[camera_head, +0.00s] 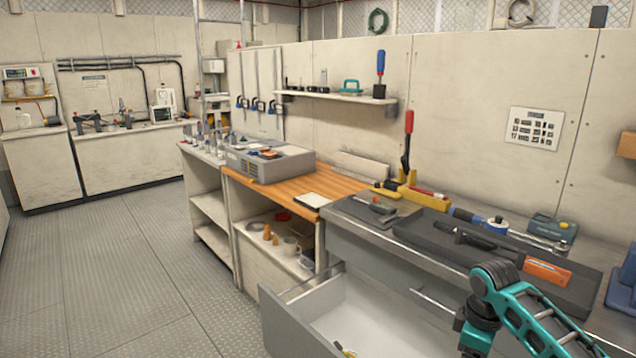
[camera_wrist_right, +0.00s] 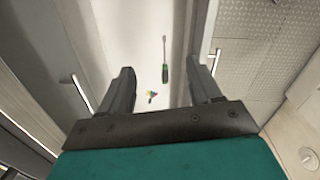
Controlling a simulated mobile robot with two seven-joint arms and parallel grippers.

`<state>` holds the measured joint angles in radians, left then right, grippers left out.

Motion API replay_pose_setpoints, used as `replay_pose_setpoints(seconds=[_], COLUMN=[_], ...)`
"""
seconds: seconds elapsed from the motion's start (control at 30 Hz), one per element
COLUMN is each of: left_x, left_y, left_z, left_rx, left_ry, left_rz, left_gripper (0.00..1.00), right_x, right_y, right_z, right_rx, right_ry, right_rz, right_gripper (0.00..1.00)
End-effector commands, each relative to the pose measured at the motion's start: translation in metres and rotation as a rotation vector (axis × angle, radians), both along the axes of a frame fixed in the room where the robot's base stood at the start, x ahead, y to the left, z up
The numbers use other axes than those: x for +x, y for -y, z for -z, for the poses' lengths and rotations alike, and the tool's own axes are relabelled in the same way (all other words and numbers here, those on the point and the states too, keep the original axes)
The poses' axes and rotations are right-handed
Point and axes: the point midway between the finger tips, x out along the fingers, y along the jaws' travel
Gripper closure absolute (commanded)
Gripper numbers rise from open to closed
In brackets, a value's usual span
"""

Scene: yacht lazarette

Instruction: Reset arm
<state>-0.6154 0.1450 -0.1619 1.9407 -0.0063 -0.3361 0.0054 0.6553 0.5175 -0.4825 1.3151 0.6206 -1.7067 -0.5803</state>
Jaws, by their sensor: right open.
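My right arm (camera_head: 530,315), teal and black, enters the head view at the lower right, beside the grey workbench. In the right wrist view my right gripper (camera_wrist_right: 162,78) points down with its two dark fingers apart and nothing between them. Below it is the open white drawer (camera_wrist_right: 110,25); it also shows in the head view (camera_head: 285,325). A screwdriver with a green and black handle (camera_wrist_right: 164,73) and a small multicoloured item (camera_wrist_right: 151,95) lie inside. My left arm and gripper are not in the head view.
The metal bench holds a dark tray (camera_head: 430,236) with tools, a yellow holder (camera_head: 408,190) and a teal-grey case (camera_head: 552,229). A wooden counter (camera_head: 285,187) with a grey box (camera_head: 270,163) stands further back. The open drawer juts over the floor. The floor at left (camera_head: 110,260) is clear.

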Motion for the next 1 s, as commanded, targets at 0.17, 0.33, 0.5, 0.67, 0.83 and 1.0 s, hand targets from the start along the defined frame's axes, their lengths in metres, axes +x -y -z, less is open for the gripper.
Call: replay_pose_setpoints(seconds=[0.17, 0.33, 0.5, 0.67, 0.83, 1.0], left_x=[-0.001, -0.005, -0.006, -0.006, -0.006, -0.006], left_y=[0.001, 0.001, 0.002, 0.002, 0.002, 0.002], left_z=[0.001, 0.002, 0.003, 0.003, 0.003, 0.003], left_rx=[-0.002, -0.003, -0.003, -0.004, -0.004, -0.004], left_ry=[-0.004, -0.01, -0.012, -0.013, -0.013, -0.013], left_rz=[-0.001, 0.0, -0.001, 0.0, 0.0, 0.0], left_gripper=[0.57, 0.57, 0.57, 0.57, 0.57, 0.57], right_x=[-0.06, -0.12, -0.18, -0.223, -0.254, -0.281], right_y=[-0.063, -0.104, -0.124, -0.125, -0.118, -0.108], right_z=[0.047, 0.065, 0.062, 0.049, 0.033, 0.017], right_rx=[0.049, 0.113, 0.172, 0.199, 0.207, 0.2], right_ry=[0.04, 0.092, 0.147, 0.19, 0.224, 0.254], right_rz=[0.017, 0.105, 0.254, 0.399, 0.525, 0.639], right_gripper=[0.37, 0.37, 0.37, 0.37, 0.37, 0.37])
